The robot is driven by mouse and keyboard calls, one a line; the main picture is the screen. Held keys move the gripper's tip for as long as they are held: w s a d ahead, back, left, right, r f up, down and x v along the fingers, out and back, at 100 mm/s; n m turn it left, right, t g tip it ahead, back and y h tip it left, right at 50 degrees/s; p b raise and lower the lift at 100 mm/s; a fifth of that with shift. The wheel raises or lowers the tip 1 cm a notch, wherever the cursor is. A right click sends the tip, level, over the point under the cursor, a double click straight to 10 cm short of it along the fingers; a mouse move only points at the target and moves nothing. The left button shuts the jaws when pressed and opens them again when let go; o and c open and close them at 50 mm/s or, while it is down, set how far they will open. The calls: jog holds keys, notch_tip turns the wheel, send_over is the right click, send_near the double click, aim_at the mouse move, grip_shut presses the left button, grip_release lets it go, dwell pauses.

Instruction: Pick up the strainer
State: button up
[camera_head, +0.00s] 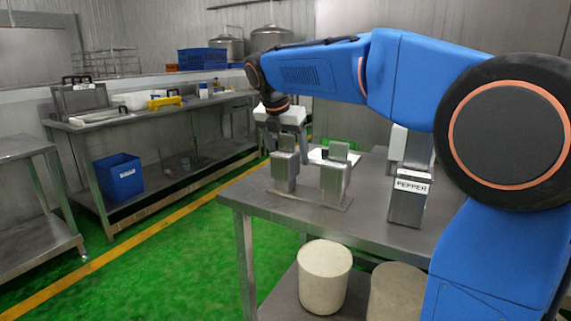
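I cannot make out a clear strainer in this view. My gripper (286,140) hangs at the end of my blue arm, pointing down above the far left part of the steel table (245,198). Its fingertips are small and partly overlap a metal post behind or below them, so I cannot tell whether they are open or touching anything. Below it stands a metal fixture (312,197) with two upright blocks on a flat base plate. A small pale flat item (318,156) lies behind the fixture, partly hidden.
Pale drums (325,278) stand on the lower shelf. A long steel bench (150,118) with a blue crate (118,177) below runs along the left. Green floor between is clear.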

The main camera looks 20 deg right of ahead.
jog(key=c, duration=1)
notch_tip(320, 180, up, 10)
jog(key=shift+f, duration=0.15)
jog(key=shift+s, duration=0.1)
